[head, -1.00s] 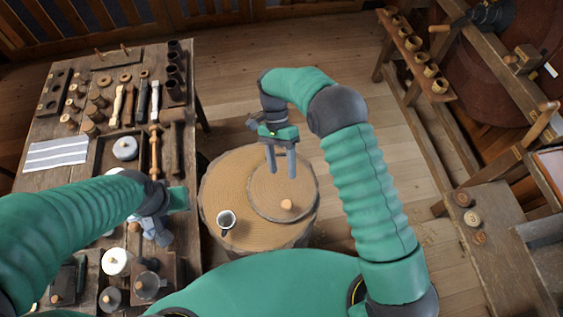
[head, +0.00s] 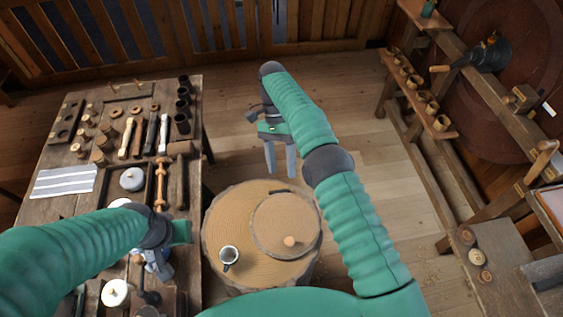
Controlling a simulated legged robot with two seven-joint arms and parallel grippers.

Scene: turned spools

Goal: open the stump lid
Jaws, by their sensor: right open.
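The stump (head: 228,207) stands on the floor in front of me. Its round lid (head: 272,222) lies flat on the right part of the top, with a small wooden knob (head: 290,241) near its front edge and a dark strip at its back edge. My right gripper (head: 281,172) is open and empty, fingers pointing down, beyond the back edge of the stump and apart from the lid. My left gripper (head: 160,268) is over the workbench at the left; its fingers are too unclear to tell their state.
A mug (head: 229,256) stands on the stump, left of the lid. The workbench (head: 92,217) at the left carries turned pieces, tools and a striped cloth (head: 64,182). A wooden frame with a wheel (head: 500,110) stands at the right. The floor behind the stump is clear.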

